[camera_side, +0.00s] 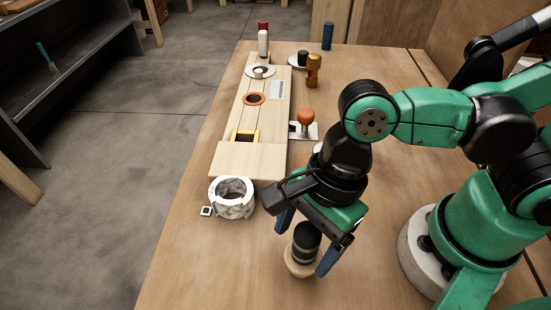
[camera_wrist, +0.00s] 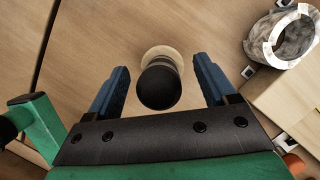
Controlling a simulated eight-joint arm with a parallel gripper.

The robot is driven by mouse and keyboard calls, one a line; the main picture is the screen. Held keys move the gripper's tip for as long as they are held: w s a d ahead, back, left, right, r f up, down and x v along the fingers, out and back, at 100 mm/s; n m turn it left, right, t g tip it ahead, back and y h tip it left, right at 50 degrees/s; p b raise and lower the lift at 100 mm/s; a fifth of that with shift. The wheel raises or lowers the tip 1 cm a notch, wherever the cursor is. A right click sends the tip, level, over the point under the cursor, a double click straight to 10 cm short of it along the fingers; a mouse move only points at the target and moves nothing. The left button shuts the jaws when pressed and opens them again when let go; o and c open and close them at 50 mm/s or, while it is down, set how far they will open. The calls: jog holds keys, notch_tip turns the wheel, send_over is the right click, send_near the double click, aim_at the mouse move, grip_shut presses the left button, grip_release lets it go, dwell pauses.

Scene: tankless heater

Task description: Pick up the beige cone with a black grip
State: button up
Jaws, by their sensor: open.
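The beige cone (camera_side: 297,266) stands on the wooden table, with its black grip (camera_side: 307,236) upward. My gripper (camera_side: 302,248) is open and points down, with its blue fingers on either side of the grip. In the wrist view the round black grip (camera_wrist: 158,86) sits between the two blue fingers of my gripper (camera_wrist: 160,80), with a gap on each side. The cone's pale beige rim (camera_wrist: 163,51) shows past the grip; the rest of the cone is hidden beneath it.
A marbled grey-white ring (camera_side: 233,203) stands to the left at the end of a wooden board (camera_side: 250,158). A small marker cube (camera_side: 206,211) is beside it. An orange ball-topped piece (camera_side: 304,118), an amber peg (camera_side: 314,70) and a dark blue cylinder (camera_side: 328,36) stand farther back. The table front left is clear.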

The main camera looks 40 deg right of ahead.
jog(key=shift+a+f, duration=0.15)
jog(key=shift+f, duration=0.45)
grip_shut()
